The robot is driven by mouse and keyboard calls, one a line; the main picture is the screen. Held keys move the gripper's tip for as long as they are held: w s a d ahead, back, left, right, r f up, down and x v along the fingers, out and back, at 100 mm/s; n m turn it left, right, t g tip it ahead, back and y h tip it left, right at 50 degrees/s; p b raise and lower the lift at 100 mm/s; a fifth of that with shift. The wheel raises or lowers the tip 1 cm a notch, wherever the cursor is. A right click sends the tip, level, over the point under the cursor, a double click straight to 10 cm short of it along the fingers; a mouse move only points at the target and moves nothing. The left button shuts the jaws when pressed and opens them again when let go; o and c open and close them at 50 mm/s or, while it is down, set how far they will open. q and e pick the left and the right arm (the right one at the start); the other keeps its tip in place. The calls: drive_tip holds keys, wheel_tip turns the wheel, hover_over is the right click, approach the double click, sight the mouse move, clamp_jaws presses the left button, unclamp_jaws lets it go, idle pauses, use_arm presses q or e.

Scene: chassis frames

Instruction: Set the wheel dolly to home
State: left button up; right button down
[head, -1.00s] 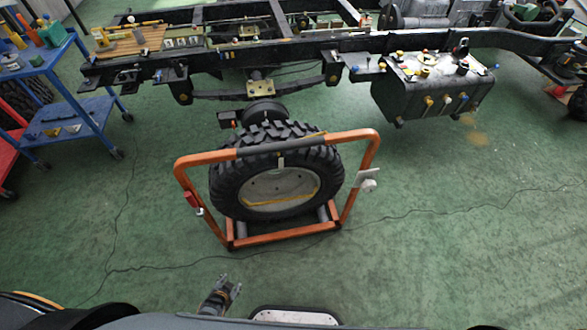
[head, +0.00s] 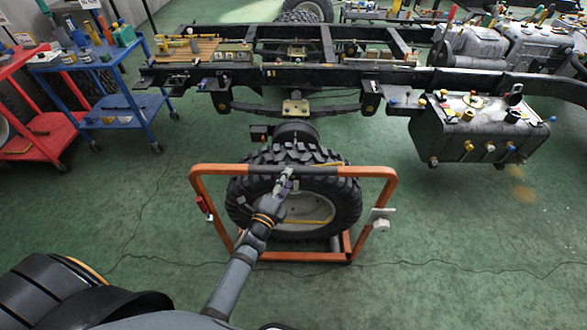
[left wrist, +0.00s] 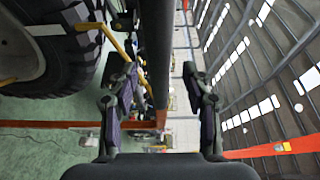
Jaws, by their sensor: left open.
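The wheel dolly (head: 300,256) is an orange tube frame in front of me, with a big treaded tyre and wheel (head: 243,208) standing upright in it. A dark grip (head: 320,170) covers the middle of its top bar. My left gripper (head: 286,176) is at this grip, in front of the tyre. In the left wrist view my left gripper (left wrist: 163,88) is open, and the dark grip (left wrist: 157,55) shows between its fingers; I cannot tell whether they touch. The dolly's orange tube (left wrist: 75,124) also shows there. My right gripper is out of view.
Behind the tyre is a hub under the black chassis frame (head: 340,77). A grey tank (head: 455,130) hangs at the right. A blue cart (head: 120,104) and a red cart (head: 50,140) stand at the left. A thin cable crosses the floor. Green floor is clear on both sides.

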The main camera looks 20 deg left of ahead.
use_arm(q)
drive_tip(key=w, duration=0.5)
drive_tip(key=shift+d+f, duration=0.1)
drive_tip(key=shift+d, duration=0.2)
clamp_jaws()
